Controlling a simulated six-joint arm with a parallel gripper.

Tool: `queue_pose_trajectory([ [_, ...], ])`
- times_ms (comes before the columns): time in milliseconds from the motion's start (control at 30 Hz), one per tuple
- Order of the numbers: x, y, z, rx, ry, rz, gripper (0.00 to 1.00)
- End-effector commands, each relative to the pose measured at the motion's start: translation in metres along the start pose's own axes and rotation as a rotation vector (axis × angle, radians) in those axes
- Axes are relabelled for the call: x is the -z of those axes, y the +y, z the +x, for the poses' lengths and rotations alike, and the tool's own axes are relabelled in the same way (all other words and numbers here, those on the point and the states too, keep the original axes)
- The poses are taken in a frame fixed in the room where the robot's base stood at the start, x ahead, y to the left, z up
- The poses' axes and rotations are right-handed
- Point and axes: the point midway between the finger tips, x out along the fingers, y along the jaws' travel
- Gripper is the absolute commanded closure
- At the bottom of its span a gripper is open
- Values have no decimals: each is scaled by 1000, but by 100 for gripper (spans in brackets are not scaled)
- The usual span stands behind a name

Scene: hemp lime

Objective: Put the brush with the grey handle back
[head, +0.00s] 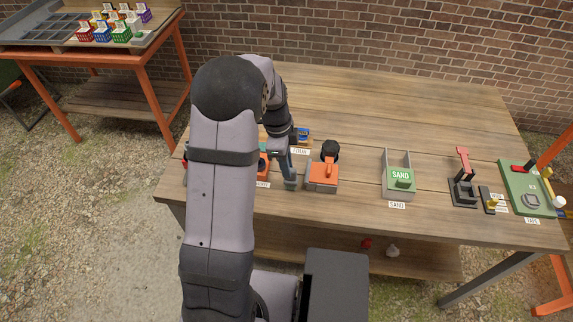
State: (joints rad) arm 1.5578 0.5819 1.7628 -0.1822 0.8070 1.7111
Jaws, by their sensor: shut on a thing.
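My gripper (286,160) points down over the front left part of the table, left of an orange-topped grey block (323,176). It is shut on a small grey thing (291,184) at its tips. This may be the brush with the grey handle, but it is too small and too covered to be sure. My arm hides much of the table's left end, and no other brush shows clearly.
The wooden table (400,105) is clear at the back. A green-fronted sand box (399,178), a dark stand with a red lever (463,185) and a green board (528,190) stand rightward. An orange-framed bench (150,60) holds small colored baskets at the back left.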

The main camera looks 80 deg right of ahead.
Motion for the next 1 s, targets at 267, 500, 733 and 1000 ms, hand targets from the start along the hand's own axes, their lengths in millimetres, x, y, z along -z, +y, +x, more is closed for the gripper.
queue_pose_trajectory([
  [267, 0, 0, 1, 0, 0, 0, 100],
  [500, 0, 0, 4, 0, 0, 0, 100],
  [733, -1, 0, 5, 0, 0, 0, 73],
  [1000, -1, 0, 5, 0, 0, 0, 64],
])
